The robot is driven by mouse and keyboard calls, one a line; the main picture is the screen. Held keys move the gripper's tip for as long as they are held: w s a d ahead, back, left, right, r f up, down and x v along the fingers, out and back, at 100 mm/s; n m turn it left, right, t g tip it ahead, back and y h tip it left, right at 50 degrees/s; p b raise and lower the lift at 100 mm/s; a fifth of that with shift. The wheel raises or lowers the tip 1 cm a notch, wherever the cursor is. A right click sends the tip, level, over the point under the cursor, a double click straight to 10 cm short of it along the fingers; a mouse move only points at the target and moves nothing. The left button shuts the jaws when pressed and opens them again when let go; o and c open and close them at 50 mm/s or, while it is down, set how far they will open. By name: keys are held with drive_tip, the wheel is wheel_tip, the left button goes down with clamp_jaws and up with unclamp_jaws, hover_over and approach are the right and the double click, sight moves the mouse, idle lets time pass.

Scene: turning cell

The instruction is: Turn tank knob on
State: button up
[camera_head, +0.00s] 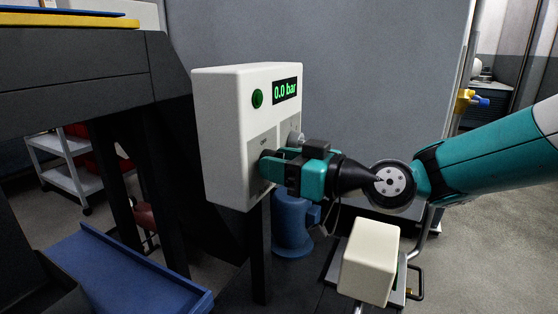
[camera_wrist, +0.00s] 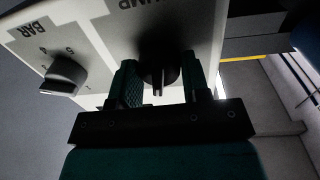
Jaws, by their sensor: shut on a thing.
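A white control box (camera_head: 230,120) stands in the middle of the head view, with a display (camera_head: 286,90) reading "0.0 bar" and a round green light or button (camera_head: 257,98). My gripper (camera_head: 268,163) reaches it from the right, at the lower part of its front. In the wrist view my gripper (camera_wrist: 162,82) is shut on a black knob (camera_wrist: 158,68), with one finger on each side. The label above this knob is upside down and cut off. A second black knob (camera_wrist: 64,74), marked "BAR" with numbers around it, sits apart to the left.
A blue cylindrical unit (camera_head: 290,225) is below the box. A cream block (camera_head: 370,260) stands at lower right. A dark machine frame (camera_head: 75,80) and a blue tray (camera_head: 130,275) are at left. A grey wall (camera_head: 380,90) is behind.

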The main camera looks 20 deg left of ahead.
drive_tip(key=m+p, duration=0.1)
drive_tip(key=m, duration=0.2)
drive_tip(key=shift+r+m+p, duration=0.15)
drive_tip(key=shift+m+p, duration=0.15)
drive_tip(key=m+p, duration=0.3)
drive_tip(key=m, duration=0.1)
drive_tip(key=shift+w, duration=0.1)
drive_tip(key=m+g+p, duration=0.1)
drive_tip(key=m+p, duration=0.2)
drive_tip(key=m, duration=0.1)
drive_tip(key=shift+m+p, duration=1)
drive_tip(key=shift+m, duration=0.5)
drive_tip(key=o, duration=0.9)
